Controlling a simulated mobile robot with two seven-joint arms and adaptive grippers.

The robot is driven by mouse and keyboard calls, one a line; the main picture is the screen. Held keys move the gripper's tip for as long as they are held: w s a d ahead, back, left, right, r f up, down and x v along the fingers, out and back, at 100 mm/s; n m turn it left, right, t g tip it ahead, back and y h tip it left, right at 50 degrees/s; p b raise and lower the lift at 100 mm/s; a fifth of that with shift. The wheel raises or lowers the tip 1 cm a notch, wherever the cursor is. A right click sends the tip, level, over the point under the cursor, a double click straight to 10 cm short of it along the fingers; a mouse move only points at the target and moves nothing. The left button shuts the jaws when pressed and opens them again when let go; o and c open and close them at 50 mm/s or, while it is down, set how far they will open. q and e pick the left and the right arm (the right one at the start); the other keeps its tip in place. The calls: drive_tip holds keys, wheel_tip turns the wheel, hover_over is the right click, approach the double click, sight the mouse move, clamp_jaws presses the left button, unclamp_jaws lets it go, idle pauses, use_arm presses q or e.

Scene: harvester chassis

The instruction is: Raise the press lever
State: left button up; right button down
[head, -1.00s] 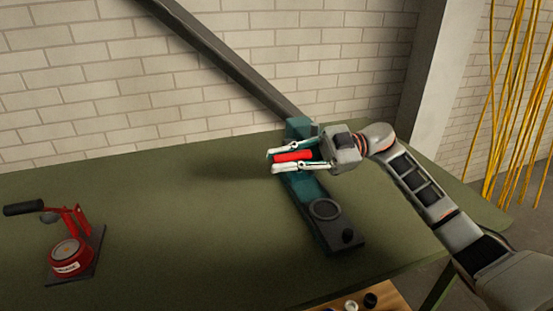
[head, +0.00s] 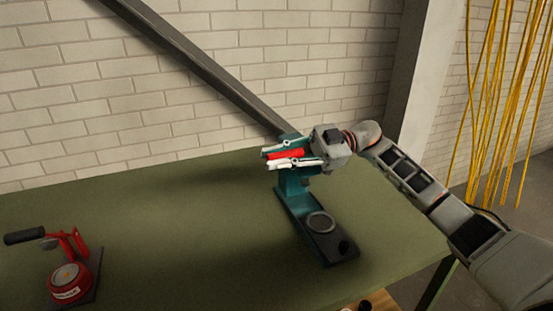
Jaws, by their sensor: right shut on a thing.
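The press (head: 298,198) is a teal stand with a dark base and a round plate, standing on the right part of the green table. A long dark grey bar (head: 200,65) slopes from the top of the press up to the upper left. A red grip (head: 286,154) shows at the press head. My right gripper (head: 279,155) comes in from the right at the press head, its two white fingers on either side of the red grip and shut on it. The fingers partly hide the press head. My left gripper is not in view.
A red hand press with a black handle (head: 68,272) stands on the green table (head: 170,230) at the left. The table between the two presses is clear. A brick wall (head: 90,90) is behind, and yellow cables (head: 497,110) hang at the right.

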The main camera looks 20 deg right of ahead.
drive_tip(key=c, duration=2)
unclamp_jaws()
drive_tip(key=shift+w+f, duration=0.1)
drive_tip(key=shift+o, duration=0.2)
drive_tip(key=d, duration=1.2)
drive_tip(key=shift+w, duration=0.15)
